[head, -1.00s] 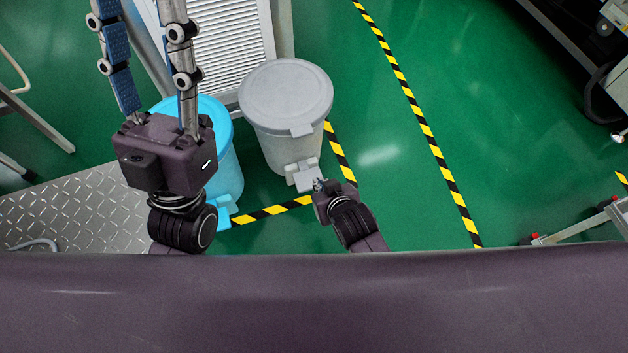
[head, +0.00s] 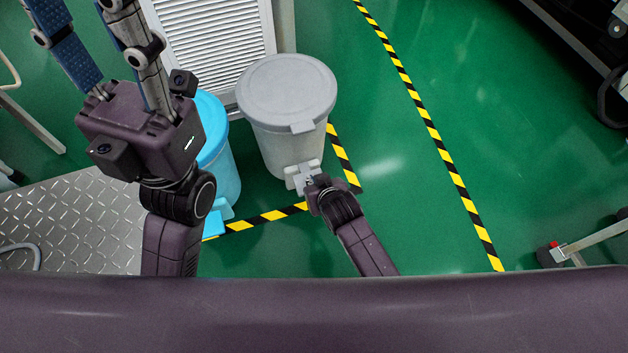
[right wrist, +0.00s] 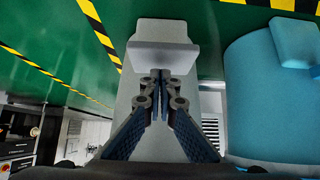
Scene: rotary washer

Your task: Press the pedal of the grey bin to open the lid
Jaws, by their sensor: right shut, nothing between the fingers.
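The grey bin (head: 284,130) stands upright with its round lid (head: 287,90) down. Its light grey pedal (head: 296,175) sticks out at the base toward me. In the right wrist view the pedal (right wrist: 163,52) is right by the fingertips. My right gripper (head: 310,181) is shut and empty, its tips at the pedal and overlapping it in view; I cannot tell whether they touch. My left gripper (head: 88,28) is at the upper left, its fingers apart and empty where visible; their tips are cut off by the frame's top edge.
A light blue bin (head: 220,160) stands just left of the grey bin, partly behind my left arm. A white louvred panel (head: 208,40) is behind the bins. Yellow-black tape (head: 265,217) marks the floor.

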